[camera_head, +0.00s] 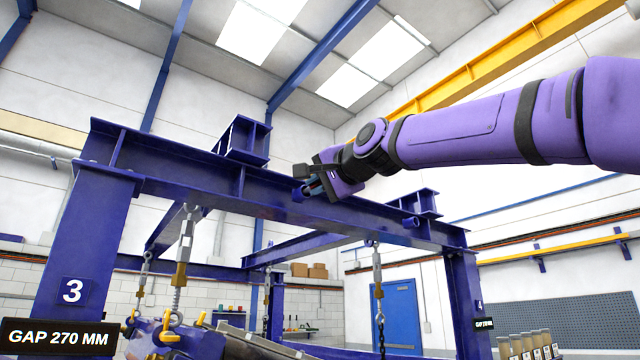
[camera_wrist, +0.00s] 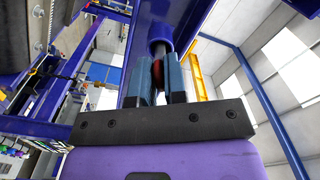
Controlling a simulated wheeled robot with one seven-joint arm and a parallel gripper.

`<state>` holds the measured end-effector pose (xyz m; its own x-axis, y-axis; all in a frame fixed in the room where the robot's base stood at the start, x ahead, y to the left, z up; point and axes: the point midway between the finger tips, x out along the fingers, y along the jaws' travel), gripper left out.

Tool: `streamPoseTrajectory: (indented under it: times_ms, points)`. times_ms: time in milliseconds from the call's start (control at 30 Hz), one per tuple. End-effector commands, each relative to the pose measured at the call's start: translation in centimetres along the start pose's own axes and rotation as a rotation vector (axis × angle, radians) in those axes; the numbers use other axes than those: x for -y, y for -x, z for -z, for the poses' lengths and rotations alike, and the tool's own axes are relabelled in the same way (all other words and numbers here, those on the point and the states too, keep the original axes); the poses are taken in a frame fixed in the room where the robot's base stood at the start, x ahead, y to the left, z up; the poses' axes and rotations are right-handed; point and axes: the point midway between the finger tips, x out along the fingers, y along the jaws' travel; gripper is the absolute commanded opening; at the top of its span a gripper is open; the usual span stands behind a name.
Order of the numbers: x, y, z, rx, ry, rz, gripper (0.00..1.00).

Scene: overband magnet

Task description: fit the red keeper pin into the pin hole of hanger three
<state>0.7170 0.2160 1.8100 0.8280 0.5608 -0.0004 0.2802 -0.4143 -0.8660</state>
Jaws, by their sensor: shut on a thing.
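My gripper (camera_head: 312,188) is at the near face of the blue overhead beam (camera_head: 240,190), about midway along it. In the wrist view my gripper (camera_wrist: 160,88) is shut on the red keeper pin (camera_wrist: 157,72); only a strip of red shows between the fingers. A grey shaft runs ahead of the red part toward a round blue tube (camera_wrist: 160,46) on the beam; I cannot tell how far it goes in. The plate marked 3 (camera_head: 72,291) is on the left post. A hanger rod (camera_head: 184,245) hangs near that post. Its pin hole cannot be made out.
Another hanger rod (camera_head: 377,272) hangs near the right post (camera_head: 464,300). A similar blue tube (camera_head: 411,222) sticks out of the beam at right. A black gap sign (camera_head: 57,337) reads 270 MM. A yellow-fitted magnet body (camera_head: 168,337) hangs below. Open room lies in front of the beam.

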Motion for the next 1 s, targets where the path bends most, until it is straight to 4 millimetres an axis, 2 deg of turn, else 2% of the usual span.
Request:
streamPoseTrajectory:
  times_ms: [800,833,900,933,1000]
  points:
    - [0.0,-1.7,0.0,0.000,-0.001,0.001,0.00]
    - [0.0,-1.7,0.0,0.000,-0.001,0.001,0.20]
    - [0.0,-1.7,0.0,0.000,0.000,0.001,0.36]
    - [0.0,-1.7,0.0,0.000,0.000,0.000,0.42]
    - [0.0,-1.7,0.0,0.000,0.000,0.000,0.42]
